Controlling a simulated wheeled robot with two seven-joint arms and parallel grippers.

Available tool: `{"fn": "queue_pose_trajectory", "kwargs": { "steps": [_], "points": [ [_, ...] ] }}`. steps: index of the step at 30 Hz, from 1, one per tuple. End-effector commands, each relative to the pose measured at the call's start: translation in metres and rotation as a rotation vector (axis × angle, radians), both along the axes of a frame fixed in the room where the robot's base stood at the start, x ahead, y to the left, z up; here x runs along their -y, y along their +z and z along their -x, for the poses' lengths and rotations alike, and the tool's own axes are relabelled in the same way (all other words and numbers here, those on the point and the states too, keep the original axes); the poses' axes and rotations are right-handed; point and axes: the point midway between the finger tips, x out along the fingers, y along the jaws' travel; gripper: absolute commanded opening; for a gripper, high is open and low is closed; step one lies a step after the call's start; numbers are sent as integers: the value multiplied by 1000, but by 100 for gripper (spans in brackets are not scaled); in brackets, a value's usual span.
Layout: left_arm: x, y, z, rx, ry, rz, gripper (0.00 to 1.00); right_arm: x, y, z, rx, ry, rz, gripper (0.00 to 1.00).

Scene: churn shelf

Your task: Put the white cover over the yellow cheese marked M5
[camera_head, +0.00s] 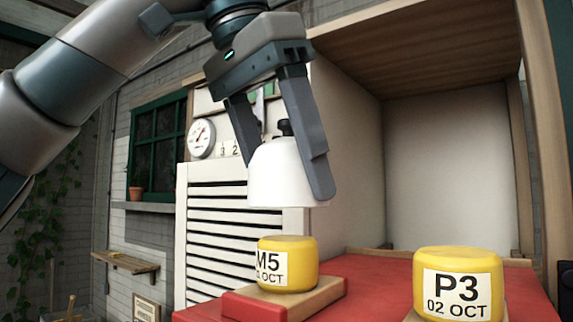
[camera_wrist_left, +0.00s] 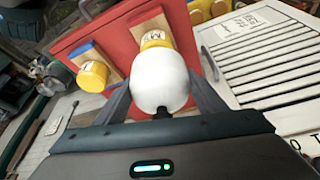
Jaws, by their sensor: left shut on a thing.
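The yellow cheese marked M5 (camera_head: 287,264) sits on a small wooden board with a red end (camera_head: 254,306), and its label also shows in the left wrist view (camera_wrist_left: 155,38). The white cover (camera_head: 283,180) is a dome with a dark knob on top. In the left wrist view the cover (camera_wrist_left: 160,85) hides part of the cheese. My right gripper is not in view.
A yellow cheese marked P3 (camera_head: 458,285) stands to the right on its own board. Both boards rest on a red surface (camera_head: 375,268) in front of an open wooden cabinet (camera_head: 450,165). A white louvred shutter (camera_head: 215,235) stands behind on the left.

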Motion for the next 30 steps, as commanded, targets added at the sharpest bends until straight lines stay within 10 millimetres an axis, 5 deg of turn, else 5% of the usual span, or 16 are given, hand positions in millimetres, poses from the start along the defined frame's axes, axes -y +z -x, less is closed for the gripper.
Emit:
{"fn": "queue_pose_trajectory", "kwargs": {
  "steps": [30],
  "points": [
    [0,-63,0,1,-1,-1,42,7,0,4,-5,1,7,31]
  ]
}}
